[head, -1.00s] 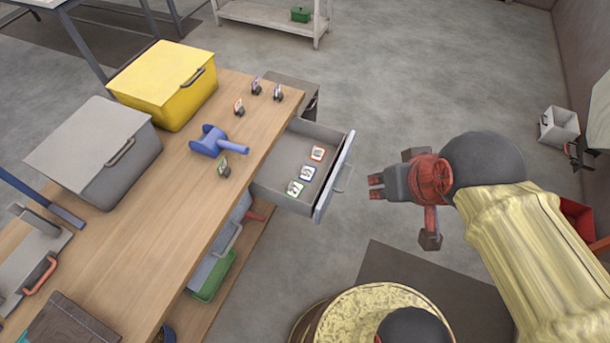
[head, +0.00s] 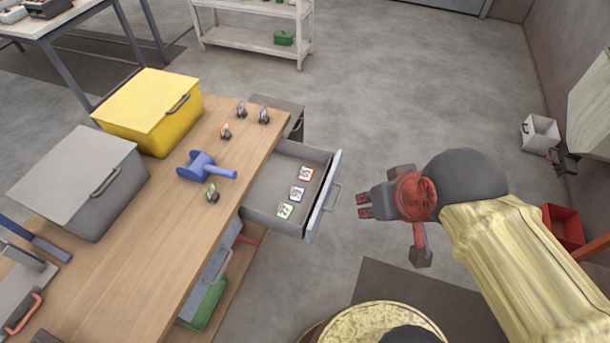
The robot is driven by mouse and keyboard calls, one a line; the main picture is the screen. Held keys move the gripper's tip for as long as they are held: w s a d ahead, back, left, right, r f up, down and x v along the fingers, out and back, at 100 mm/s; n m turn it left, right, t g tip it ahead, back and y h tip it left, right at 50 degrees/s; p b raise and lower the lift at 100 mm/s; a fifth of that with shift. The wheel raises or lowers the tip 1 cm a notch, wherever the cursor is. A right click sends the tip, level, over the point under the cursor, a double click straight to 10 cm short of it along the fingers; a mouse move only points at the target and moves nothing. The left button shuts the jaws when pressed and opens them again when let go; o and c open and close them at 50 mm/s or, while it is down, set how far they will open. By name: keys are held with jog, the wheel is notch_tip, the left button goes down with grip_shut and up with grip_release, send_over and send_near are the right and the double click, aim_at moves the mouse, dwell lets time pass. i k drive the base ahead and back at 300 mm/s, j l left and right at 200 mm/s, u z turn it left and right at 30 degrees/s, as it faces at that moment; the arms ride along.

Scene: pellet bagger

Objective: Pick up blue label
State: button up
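The blue label (head: 297,194) is a small white card with a blue border. It lies in the open drawer (head: 262,203), between a red-bordered label (head: 305,174) and a green-bordered label (head: 285,210). My gripper (head: 364,206) is to the right of the drawer, outside its front panel and apart from it. Its fingers point left toward the drawer. The fingertips look spread a little apart with nothing between them.
The drawer front (head: 323,198) with its handle stands between my gripper and the labels. On the workbench (head: 125,248) are a blue scoop (head: 200,166), a yellow bin (head: 140,120), a grey bin (head: 85,170) and several small clip-like items. Open floor lies behind the drawer.

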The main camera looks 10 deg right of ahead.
aim_at(296, 193)
jog(key=u, duration=2.9)
jog(key=z, duration=2.6)
jog(key=u, duration=0.45)
jog(key=i+l+u, duration=0.15)
jog(key=l+u, duration=0.2)
jog(key=i+l+u, duration=0.1)
jog(key=l+u, duration=0.65)
jog(key=i+l, duration=0.05)
